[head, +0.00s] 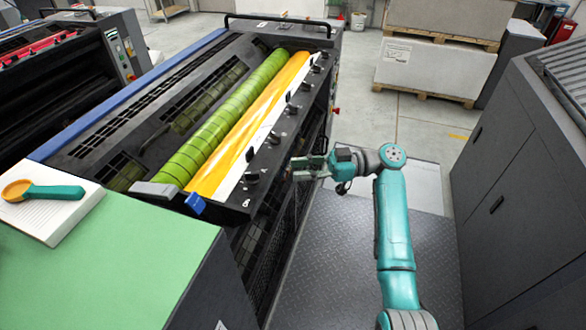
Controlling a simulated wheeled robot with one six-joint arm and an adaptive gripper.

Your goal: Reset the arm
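My teal arm rises from the lower right and bends left at its top. My gripper (308,167) is at its end, pointing left, beside the right edge of the printing press (320,62) and close to its row of black knobs. The gripper is small and dark here. I see no object in it, but I cannot make out whether its fingers are apart or together. I cannot tell whether it touches the press edge.
A green-topped counter (110,265) at lower left holds a paper pad (62,215) with a teal-handled orange scoop (40,191). A blue tab (195,203) sits at the press corner. A dark cabinet (510,190) stands at right. Grey floor plate (335,270) lies between.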

